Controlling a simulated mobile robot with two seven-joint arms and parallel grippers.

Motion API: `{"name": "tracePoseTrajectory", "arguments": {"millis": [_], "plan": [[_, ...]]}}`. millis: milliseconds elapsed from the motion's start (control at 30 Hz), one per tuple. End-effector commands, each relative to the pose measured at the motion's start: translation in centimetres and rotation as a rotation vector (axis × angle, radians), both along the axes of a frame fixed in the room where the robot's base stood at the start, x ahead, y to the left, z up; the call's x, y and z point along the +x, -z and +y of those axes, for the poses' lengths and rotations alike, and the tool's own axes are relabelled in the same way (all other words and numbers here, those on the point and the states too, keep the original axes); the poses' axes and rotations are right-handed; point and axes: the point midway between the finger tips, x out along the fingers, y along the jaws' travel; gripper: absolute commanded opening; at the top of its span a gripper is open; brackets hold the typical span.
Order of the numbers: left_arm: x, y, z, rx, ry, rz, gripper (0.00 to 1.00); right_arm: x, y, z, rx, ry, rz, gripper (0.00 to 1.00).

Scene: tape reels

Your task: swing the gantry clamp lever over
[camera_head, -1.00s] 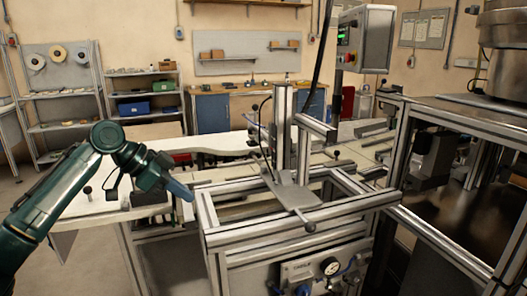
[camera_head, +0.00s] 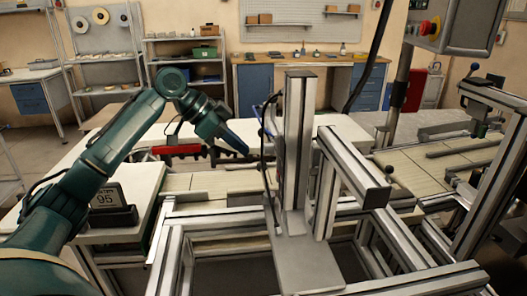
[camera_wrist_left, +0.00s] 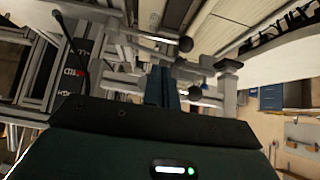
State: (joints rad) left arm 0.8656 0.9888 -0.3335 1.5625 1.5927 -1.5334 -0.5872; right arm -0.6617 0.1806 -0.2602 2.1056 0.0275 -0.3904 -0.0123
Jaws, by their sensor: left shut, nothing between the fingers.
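The gantry (camera_head: 297,140) is a set of upright grey aluminium profiles on a flat plate (camera_head: 305,262), fixed to the machine frame. A short rod with a dark ball knob (camera_head: 389,169) shows right of the uprights; I cannot tell if it is the clamp lever. My left gripper (camera_head: 244,149) is left of the gantry uprights, apart from them in the picture, pointing down and right. Its blue-grey fingers are shut and empty. In the left wrist view the shut fingers (camera_wrist_left: 162,88) point at metal profiles, with dark ball knobs (camera_wrist_left: 185,44) near them. My right gripper is out of view.
The frame's rails (camera_head: 173,250) run below and left of the gantry. A black display box (camera_head: 112,208) stands on the white table at left. A red and black fixture (camera_head: 178,150) lies behind the gripper. A control box (camera_head: 462,25) hangs at upper right.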

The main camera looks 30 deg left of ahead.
Motion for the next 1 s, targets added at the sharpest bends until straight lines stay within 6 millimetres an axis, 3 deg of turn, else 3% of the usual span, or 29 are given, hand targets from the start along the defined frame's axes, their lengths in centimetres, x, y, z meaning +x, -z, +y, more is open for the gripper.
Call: {"name": "tracePoseTrajectory", "arguments": {"millis": [500,1000], "plan": [[3.4,6.1,-4.5,0.000,0.001,0.001,0.00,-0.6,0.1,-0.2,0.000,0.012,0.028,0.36],[3.8,6.9,-5.1,0.001,0.000,0.001,0.00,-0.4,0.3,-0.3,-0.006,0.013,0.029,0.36]]}}
